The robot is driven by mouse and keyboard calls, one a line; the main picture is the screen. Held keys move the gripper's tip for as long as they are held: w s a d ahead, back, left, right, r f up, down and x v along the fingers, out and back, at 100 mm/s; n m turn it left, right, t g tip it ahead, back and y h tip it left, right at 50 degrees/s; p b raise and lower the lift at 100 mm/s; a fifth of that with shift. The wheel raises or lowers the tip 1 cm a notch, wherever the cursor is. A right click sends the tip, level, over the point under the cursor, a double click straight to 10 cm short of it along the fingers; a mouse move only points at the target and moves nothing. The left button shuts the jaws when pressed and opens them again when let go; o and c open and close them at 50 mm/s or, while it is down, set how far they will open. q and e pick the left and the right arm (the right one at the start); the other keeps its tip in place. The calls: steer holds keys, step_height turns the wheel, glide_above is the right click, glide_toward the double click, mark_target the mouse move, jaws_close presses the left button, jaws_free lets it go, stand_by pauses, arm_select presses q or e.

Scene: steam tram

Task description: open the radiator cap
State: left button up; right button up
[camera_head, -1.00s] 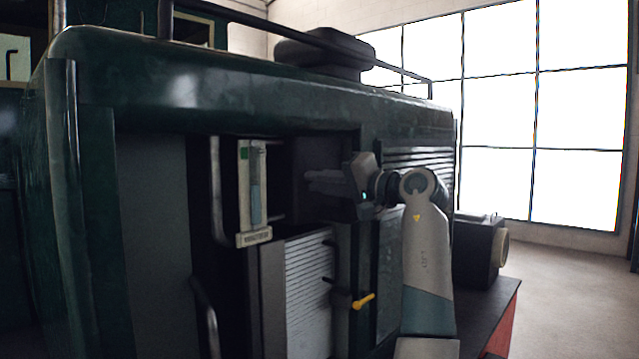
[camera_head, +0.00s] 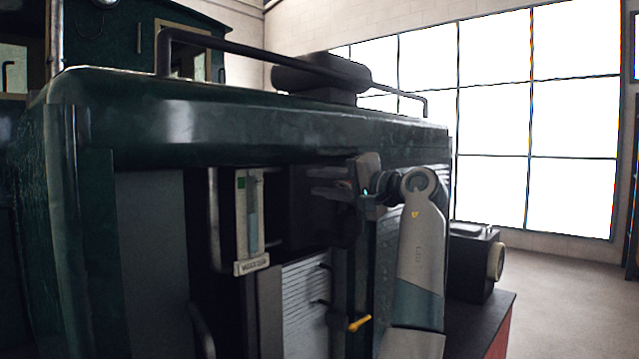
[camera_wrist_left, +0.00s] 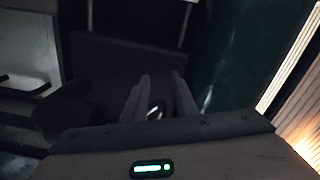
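I cannot pick out the radiator cap for certain in either view. A dark horizontal cylinder (camera_head: 322,73) sits on top of the dark green tram body (camera_head: 250,125). My left gripper (camera_head: 312,182) is in front of a dark recess in the tram's side, its fingers pointing left and apart, with nothing seen between them. In the left wrist view the fingers (camera_wrist_left: 158,88) also stand apart, facing a dark panel (camera_wrist_left: 120,60). A small bright curved glint (camera_wrist_left: 155,112) shows between them. My right gripper is not in view.
A gauge with a pale frame (camera_head: 251,220) is left of the gripper. A yellow-handled lever (camera_head: 359,323) is below it. A dark rail (camera_head: 290,65) runs along the tram top. A dark box-shaped lamp (camera_head: 475,262) stands at right, beside open floor (camera_head: 560,300).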

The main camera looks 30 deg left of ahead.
mark_target(346, 185)
arm_select(q)
steer(key=shift+w+f, duration=0.1)
steer(key=shift+w, duration=0.15)
steer(key=shift+s, duration=0.15)
steer(key=shift+s+d, duration=0.15)
steer(key=shift+d, duration=1.25)
steer(key=shift+s+d, duration=0.2)
steer(key=shift+d, duration=1.2)
steer(key=shift+s+d, duration=0.15)
steer(key=shift+d, duration=1.25)
steer(key=s+d+p, duration=0.1)
steer(key=d, duration=1)
steer(key=shift+s+d+p, duration=0.25)
steer(key=shift+s+p, duration=0.1)
steer(key=shift+a, duration=0.1)
